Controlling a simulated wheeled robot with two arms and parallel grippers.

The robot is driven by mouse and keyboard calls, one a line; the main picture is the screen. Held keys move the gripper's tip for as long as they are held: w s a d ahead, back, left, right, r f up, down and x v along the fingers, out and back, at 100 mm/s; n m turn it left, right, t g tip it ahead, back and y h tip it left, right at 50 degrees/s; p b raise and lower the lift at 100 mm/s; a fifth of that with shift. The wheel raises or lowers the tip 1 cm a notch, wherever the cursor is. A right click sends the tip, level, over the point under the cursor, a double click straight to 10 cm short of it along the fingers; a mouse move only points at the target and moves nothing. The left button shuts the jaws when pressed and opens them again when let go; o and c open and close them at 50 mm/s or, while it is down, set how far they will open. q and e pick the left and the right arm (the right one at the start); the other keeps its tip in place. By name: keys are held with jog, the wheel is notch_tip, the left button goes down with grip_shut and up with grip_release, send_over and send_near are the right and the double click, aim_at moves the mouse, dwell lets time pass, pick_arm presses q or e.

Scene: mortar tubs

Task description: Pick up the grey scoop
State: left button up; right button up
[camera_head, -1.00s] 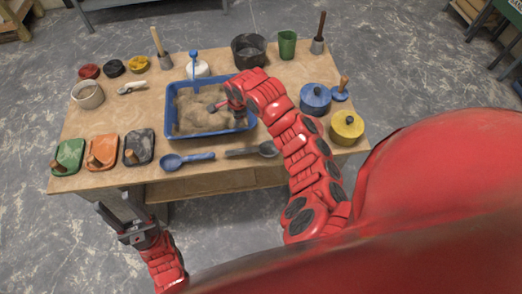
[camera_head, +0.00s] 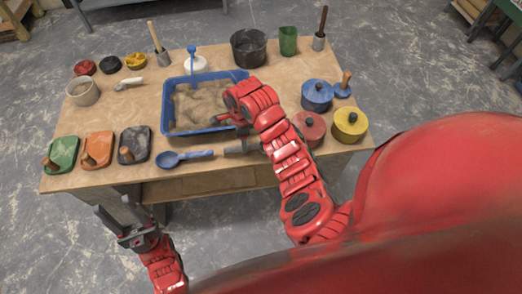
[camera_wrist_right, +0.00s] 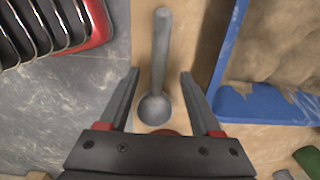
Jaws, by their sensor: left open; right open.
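The grey scoop (camera_head: 240,147) lies on the wooden table just in front of the blue tray, to the right of a blue scoop (camera_head: 184,158). Its bowl end is hidden by my right arm in the head view. In the right wrist view the whole grey scoop (camera_wrist_right: 157,60) shows, with its bowl nearest my right gripper (camera_wrist_right: 160,74). That gripper is open, with one finger on each side of the scoop in the picture, and holds nothing. I cannot tell its height above the scoop. My left gripper (camera_head: 112,206) is open and empty, off the table's front left edge.
The blue tray (camera_head: 164,112) of sand is beside the grey scoop. Tubs and tools line the back.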

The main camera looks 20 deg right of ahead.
jog(key=shift+s+d+f+p, duration=0.15)
jog(key=shift+f+p, duration=0.5)
jog(key=shift+f, duration=0.45)
jog(key=shift+s+d+f+p, duration=0.15)
jog(key=shift+f+p, duration=0.5)
jog(key=shift+f, duration=0.45)
jog(key=shift+w+f, duration=0.1)
jog(key=shift+f, duration=0.6)
grip_shut()
